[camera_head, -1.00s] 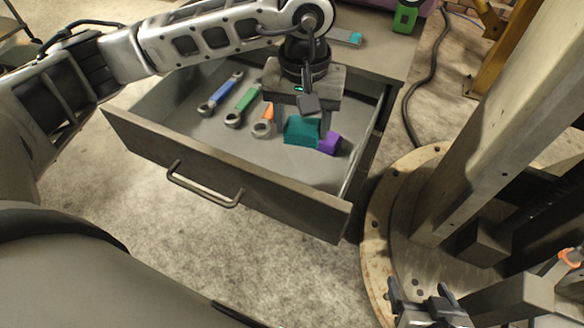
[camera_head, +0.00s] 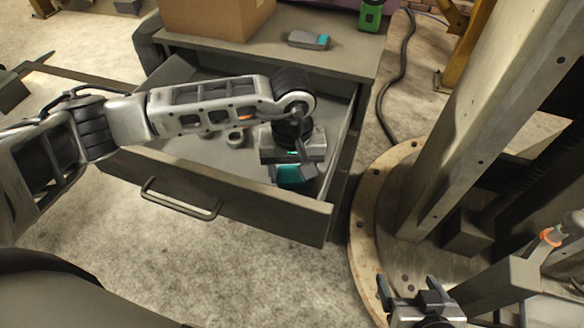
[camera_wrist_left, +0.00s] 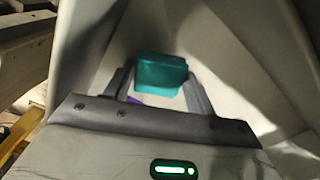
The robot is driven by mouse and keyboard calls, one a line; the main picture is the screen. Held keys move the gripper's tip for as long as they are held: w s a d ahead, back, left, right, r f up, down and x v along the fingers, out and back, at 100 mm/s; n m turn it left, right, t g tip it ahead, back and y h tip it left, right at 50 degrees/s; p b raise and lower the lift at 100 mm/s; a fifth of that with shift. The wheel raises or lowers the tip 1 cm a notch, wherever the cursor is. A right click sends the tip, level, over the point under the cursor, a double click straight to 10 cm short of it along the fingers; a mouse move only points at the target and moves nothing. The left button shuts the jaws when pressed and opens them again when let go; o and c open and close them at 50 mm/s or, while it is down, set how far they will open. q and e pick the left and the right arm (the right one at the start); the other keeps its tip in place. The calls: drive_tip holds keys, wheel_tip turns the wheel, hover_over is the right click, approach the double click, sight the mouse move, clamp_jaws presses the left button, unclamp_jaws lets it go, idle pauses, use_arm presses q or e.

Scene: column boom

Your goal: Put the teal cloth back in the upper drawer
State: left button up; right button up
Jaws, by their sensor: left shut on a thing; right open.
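The teal cloth (camera_head: 291,175) is a small folded block inside the open upper drawer (camera_head: 240,197). My left gripper (camera_head: 292,172) reaches down into the drawer near its right end and is shut on the cloth. In the left wrist view the cloth (camera_wrist_left: 161,75) sits between the two fingers of my left gripper (camera_wrist_left: 160,88), with pale drawer walls around it. I cannot tell whether the cloth touches the drawer floor. My right gripper (camera_head: 418,292) is open and empty at the bottom right, outside the drawer.
An orange-ended wrench (camera_head: 246,116) lies in the drawer, partly behind my left arm. A purple thing (camera_wrist_left: 132,100) shows beside the fingers. A cardboard box (camera_head: 215,18) and a grey-teal tool (camera_head: 309,40) are on the cabinet top. A round column base (camera_head: 362,235) stands right of the drawer.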

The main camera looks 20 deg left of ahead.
sight(292, 174)
use_arm(q)
drive_tip(key=shift+f, duration=0.1)
drive_tip(key=o, duration=0.5)
drive_tip(key=shift+f+b, duration=0.1)
drive_tip(key=shift+b, duration=0.2)
drive_tip(key=o, duration=0.5)
drive_tip(key=shift+c, duration=0.2)
use_arm(e)
drive_tip(key=shift+w+f, duration=0.1)
drive_tip(key=shift+f, duration=0.05)
use_arm(q)
drive_tip(key=shift+r+p, duration=0.25)
drive_tip(key=shift+p, duration=0.05)
wheel_tip(292, 174, up, 12)
drive_tip(key=b, duration=0.1)
drive_tip(key=shift+b, duration=0.4)
use_arm(e)
drive_tip(key=shift+a+f, duration=0.15)
drive_tip(key=shift+f, duration=0.1)
